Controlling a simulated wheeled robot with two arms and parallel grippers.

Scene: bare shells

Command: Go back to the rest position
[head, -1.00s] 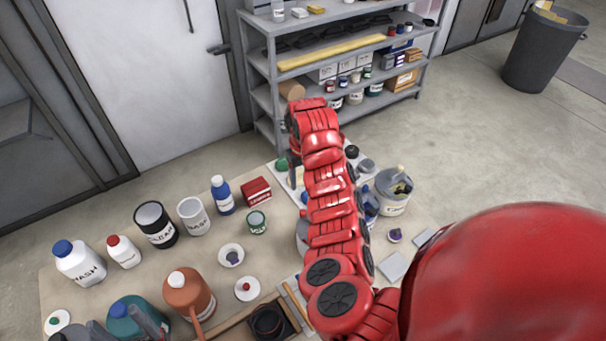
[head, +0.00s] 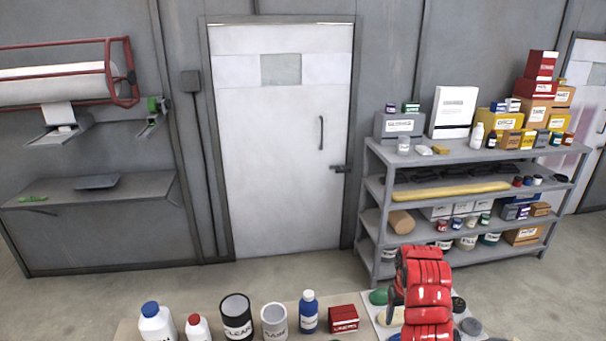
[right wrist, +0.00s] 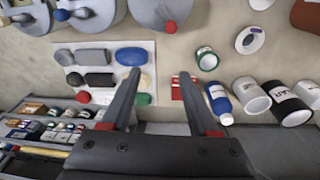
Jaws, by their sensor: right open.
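My right arm rises red from the bottom edge of the head view, right of centre. Its gripper (head: 391,290) hangs dark at the arm's far end, over the back right of the table. In the right wrist view the same gripper (right wrist: 159,73) is open, with its two fingers apart and nothing between them. Below the fingers are the bare table top and a white mat (right wrist: 68,52). A red box (right wrist: 176,88) lies close to the right-hand finger. My left gripper is not in view.
A white jug (head: 157,325), a black can (head: 236,317), a white can (head: 274,321), a blue bottle (head: 308,312) and the red box (head: 343,318) stand along the table's back edge. Behind are a loaded grey shelf (head: 375,160) and a white door (head: 275,150). Open floor lies between.

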